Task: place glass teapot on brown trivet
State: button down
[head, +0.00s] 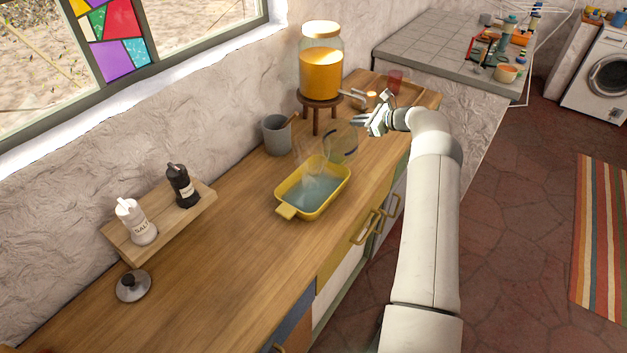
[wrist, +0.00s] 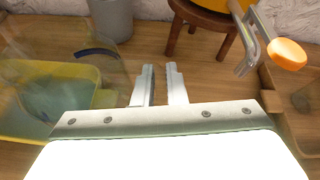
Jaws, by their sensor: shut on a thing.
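The glass teapot (head: 341,143) is clear and hard to make out; a dark curved band marks it in the head view, beside and partly over the yellow dish. In the wrist view the clear glass with its dark band (wrist: 95,53) is at the left. My gripper (head: 368,120) is at its right, jaws nearly together; in the wrist view its fingers (wrist: 161,84) have a narrow gap. It is shut on the teapot, though the glass between the fingers is too clear to see. I cannot pick out a brown trivet for certain.
A yellow dish (head: 284,211) lies on the wooden counter (head: 215,270). A drink dispenser (head: 320,75) stands on a brown wooden stand (head: 318,104), its tap close to my gripper. A grey cup (head: 277,136) is by the wall. The front counter is clear around a metal lid (head: 133,287).

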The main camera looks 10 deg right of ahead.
notch_tip(320, 180, down, 2)
jog(key=shift+a+f+m+y+b, duration=0.1)
jog(key=shift+f+m+y+b, duration=0.2)
jog(key=shift+m+b, duration=0.3)
jog(key=shift+s+r, duration=0.1)
